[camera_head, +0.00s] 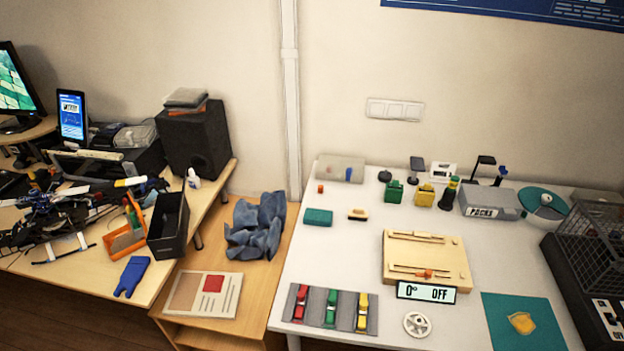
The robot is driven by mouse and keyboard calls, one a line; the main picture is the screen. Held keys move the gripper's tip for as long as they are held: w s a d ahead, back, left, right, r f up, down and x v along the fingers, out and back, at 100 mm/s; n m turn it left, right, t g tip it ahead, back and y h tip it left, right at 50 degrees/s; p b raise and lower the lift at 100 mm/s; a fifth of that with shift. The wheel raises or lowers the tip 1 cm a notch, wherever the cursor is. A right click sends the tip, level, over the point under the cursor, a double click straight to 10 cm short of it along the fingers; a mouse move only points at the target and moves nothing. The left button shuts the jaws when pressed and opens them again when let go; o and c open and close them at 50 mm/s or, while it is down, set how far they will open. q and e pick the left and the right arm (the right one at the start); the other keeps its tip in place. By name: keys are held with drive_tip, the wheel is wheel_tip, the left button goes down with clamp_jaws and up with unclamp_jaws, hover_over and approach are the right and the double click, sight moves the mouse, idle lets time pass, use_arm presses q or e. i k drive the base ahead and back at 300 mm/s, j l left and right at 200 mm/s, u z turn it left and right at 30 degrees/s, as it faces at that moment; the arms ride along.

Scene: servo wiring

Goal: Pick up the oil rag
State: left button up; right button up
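A flat teal square (503,339) lies at the front right of the white table, with an irregular yellow patch (521,323) on it. It looks like the oil rag, but I cannot tell whether the patch is a stain or a separate piece. A crumpled blue-grey cloth (257,226) lies on the lower wooden surface between the two tables. Neither of my grippers is in view.
A white wheel (417,324) and the "0° OFF" display (426,292) are left of the teal square. A black wire cage unit (597,240) stands to its right. A wooden board (426,258) and a grey strip with coloured parts (318,309) occupy the white table.

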sight(312, 216)
drive_tip(key=z, duration=1.3)
drive_tip(key=j, duration=0.5)
drive_tip(key=k+j, duration=0.1)
drive_tip(key=j, duration=0.45)
